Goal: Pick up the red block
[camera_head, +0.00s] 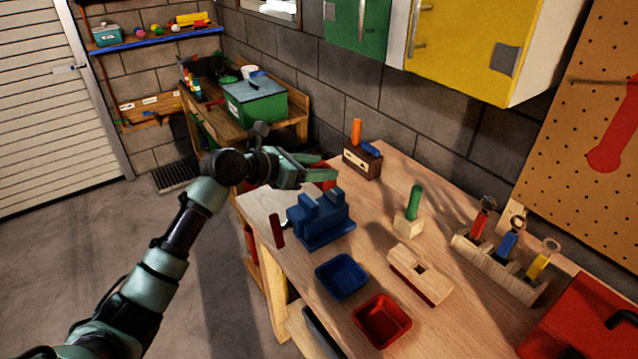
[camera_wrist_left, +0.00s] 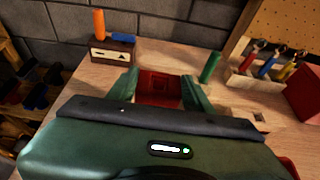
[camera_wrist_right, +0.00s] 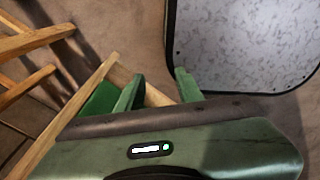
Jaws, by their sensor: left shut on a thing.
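The red block (camera_wrist_left: 158,90) sits between the two green fingers of my left gripper (camera_wrist_left: 160,96) in the left wrist view. In the head view, my left gripper (camera_head: 320,170) is over the workbench's far left part, behind the blue vise, and is shut on the red block (camera_head: 324,178), which shows only in part. Whether the block touches the bench top is hard to tell. My right gripper (camera_wrist_right: 157,88) shows only in the right wrist view. Its fingers are apart with nothing held between them, near a wooden frame edge.
The blue vise (camera_head: 322,222) stands on the workbench (camera_head: 377,235). A blue bin (camera_head: 342,277), a red bin (camera_head: 382,321), a wooden holder (camera_head: 420,275), a green peg (camera_head: 414,200), a brown box (camera_head: 362,162) and a screwdriver rack (camera_head: 500,263) are nearby. Yellow and green cabinets hang above.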

